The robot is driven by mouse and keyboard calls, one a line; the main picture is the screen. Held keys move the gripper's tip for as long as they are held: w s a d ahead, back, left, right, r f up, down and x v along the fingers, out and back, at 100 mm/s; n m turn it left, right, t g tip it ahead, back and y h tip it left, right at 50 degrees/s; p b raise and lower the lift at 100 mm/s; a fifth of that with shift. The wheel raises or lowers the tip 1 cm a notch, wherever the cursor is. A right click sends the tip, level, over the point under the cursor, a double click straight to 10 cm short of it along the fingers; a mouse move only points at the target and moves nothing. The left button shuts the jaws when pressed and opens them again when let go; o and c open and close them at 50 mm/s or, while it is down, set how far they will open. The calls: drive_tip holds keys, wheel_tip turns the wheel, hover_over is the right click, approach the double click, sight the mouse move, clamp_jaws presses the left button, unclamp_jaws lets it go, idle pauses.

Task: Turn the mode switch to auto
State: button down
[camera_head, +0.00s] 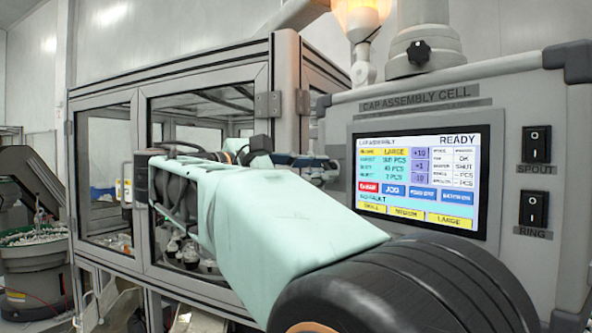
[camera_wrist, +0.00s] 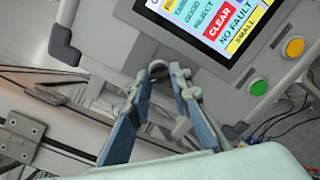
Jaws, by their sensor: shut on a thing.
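My gripper (camera_wrist: 162,78) is at the cell's control panel (camera_head: 335,122), just left of the touch screen (camera_head: 415,190). The screen reads READY and NO FAULT.
Rocker switches for SPOUT (camera_head: 535,143) and RING (camera_head: 533,208) sit right of the screen. A green button (camera_wrist: 258,88) and a yellow button (camera_wrist: 293,47) show in the wrist view. The glazed cell frame (camera_head: 205,85) stands to the left, close beside my arm.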

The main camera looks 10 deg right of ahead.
drive_tip(key=shift+m, duration=0.4)
drive_tip(key=m+b, duration=0.6)
drive_tip(key=m, duration=0.6)
drive_tip(key=shift+m+b, duration=0.35)
drive_tip(key=shift+m, duration=0.05)
drive_tip(key=m+b, duration=0.2)
drive_tip(key=m, duration=0.2)
drive_tip(key=shift+r, duration=0.1)
drive_tip(key=shift+m, duration=0.3)
drive_tip(key=c, duration=1.8)
unclamp_jaws()
drive_tip(key=shift+o, duration=0.2)
drive_tip(key=shift+a, duration=0.1)
